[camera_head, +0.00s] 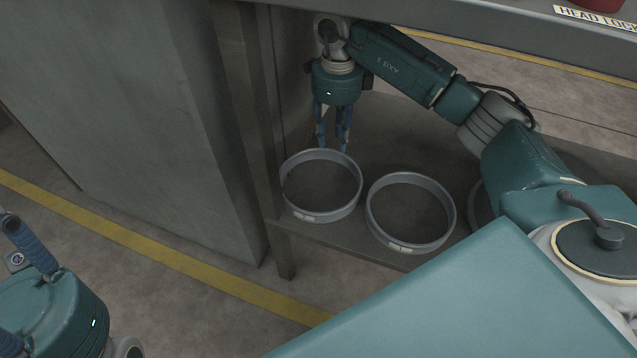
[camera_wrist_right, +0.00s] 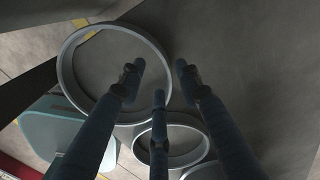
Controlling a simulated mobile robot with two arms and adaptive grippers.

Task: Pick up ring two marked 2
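Two grey metal rings lie on the low shelf in the head view: a left ring (camera_head: 313,214) and a right ring (camera_head: 399,247). Each has a small pale label on its front, too small to read, so I cannot tell which is marked 2. My right gripper (camera_head: 334,146) points down, just above the far rim of the left ring. Its blue fingers are spread and empty; they also show in the right wrist view (camera_wrist_right: 158,76), beside a large near ring (camera_wrist_right: 66,60). My left gripper (camera_head: 20,290) is at the lower left, fingers apart and empty.
A third ring (camera_head: 476,204) is mostly hidden behind my right arm. The shelf (camera_head: 345,236) has a leg (camera_head: 284,252) at its front corner, and an upright post (camera_head: 245,100) stands left of the rings. A tabletop edge (camera_head: 440,18) runs above.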

